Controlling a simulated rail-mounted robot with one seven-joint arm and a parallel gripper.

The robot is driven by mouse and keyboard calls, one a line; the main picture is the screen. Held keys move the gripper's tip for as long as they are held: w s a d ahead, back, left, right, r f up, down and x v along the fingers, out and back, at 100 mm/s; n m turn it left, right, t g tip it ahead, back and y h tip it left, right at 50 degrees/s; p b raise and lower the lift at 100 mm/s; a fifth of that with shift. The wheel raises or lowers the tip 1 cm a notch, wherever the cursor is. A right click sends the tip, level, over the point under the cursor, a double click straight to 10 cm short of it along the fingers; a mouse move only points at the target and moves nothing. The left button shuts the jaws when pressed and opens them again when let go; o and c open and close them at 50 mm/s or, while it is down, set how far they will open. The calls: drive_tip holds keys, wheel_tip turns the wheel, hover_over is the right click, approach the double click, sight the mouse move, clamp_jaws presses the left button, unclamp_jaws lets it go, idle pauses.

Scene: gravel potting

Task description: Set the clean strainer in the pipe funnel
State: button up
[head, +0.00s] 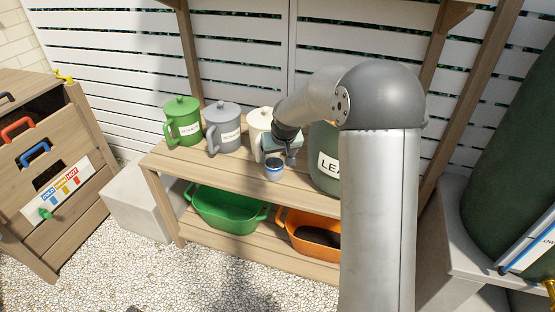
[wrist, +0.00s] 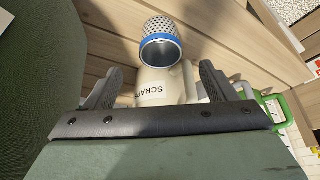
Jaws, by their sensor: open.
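A small strainer (head: 273,168) with a blue rim and a pale perforated body stands on the wooden bench, near its front edge. It also shows in the wrist view (wrist: 161,30), beyond my fingertips, with its blue-rimmed opening facing the camera. My gripper (head: 282,156) is just above and behind the strainer in the head view. In the wrist view, its two dark fingers (wrist: 162,80) are spread apart, with nothing held between them. I cannot make out the pipe funnel in either view.
Lidded green (head: 182,122), grey (head: 223,128) and cream (head: 258,124) jugs stand along the bench's back, close to my gripper. A labelled green container (head: 326,160) stands right, partly behind my arm. Green (head: 228,212) and orange (head: 312,238) tubs sit on the lower shelf.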

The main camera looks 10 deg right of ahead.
sight(274, 162)
drive_tip(key=s+r+g, duration=0.1)
drive_tip(key=s+r, duration=0.1)
drive_tip(key=s, duration=0.7)
drive_tip(key=s+a+r+g, duration=0.1)
drive_tip(key=s+r, duration=0.1)
drive_tip(key=s, duration=0.8)
drive_tip(key=shift+a+r+h, duration=0.2)
drive_tip(key=shift+r+h, duration=0.05)
drive_tip(key=shift+h, duration=0.05)
drive_tip(key=s+g, duration=0.1)
drive_tip(key=s, duration=0.5)
drive_tip(key=s+g, duration=0.1)
drive_tip(key=s, duration=0.5)
drive_tip(key=s+f+g, duration=0.1)
drive_tip(key=s, duration=0.6)
drive_tip(key=shift+a, duration=0.25)
drive_tip(key=c, duration=0.4)
drive_tip(key=shift+o, duration=0.2)
drive_tip(key=shift+w, duration=0.15)
